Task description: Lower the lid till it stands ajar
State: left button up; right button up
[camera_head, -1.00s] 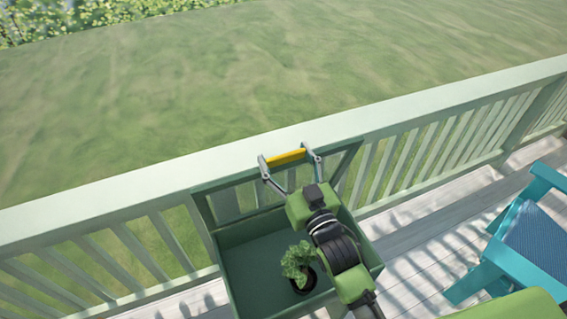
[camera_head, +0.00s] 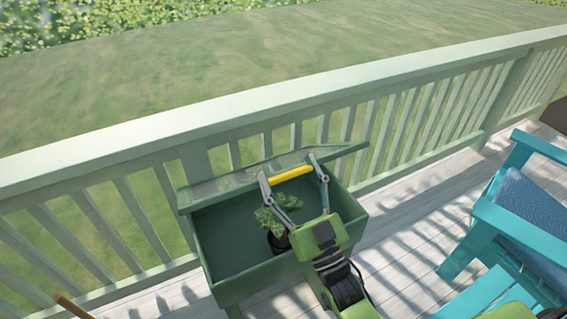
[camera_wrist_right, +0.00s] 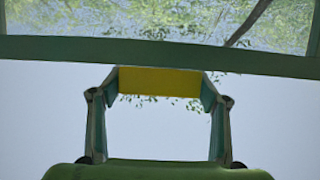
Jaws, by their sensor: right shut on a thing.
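The green box (camera_head: 222,240) stands on the deck by the railing. Its lid (camera_head: 222,184), a green frame with a clear pane, is partly raised and tilted over the box's back. A yellow handle (camera_head: 291,174) is on the lid's front edge. My right gripper (camera_head: 292,178) is shut on the yellow handle, with a finger at each end. In the right wrist view the handle (camera_wrist_right: 160,81) spans between the fingertips, below the lid's green frame (camera_wrist_right: 160,52). My left gripper is not in view.
A potted plant (camera_head: 277,222) stands inside the box, partly behind my right gripper. The railing (camera_head: 255,92) runs close behind the box. A turquoise chair (camera_head: 500,225) with a blue cushion stands to the right. Deck boards (camera_head: 400,215) between are clear.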

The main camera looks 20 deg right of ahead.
jog(key=shift+s+d+f+b, duration=0.1)
jog(key=shift+s+f+b, duration=0.1)
jog(key=shift+s+f, duration=0.4)
jog(key=shift+s+d+f+b, duration=0.1)
jog(key=shift+s+f+b, duration=0.2)
jog(key=shift+f, duration=0.6)
jog(key=shift+s+d+f+b, duration=0.15)
jog(key=shift+s+f, duration=0.3)
jog(key=shift+f, duration=0.3)
jog(key=shift+a, duration=0.1)
jog(key=o, duration=1.6)
jog(key=shift+w, duration=0.1)
jog(key=v, duration=1.2)
jog(key=shift+r, duration=0.15)
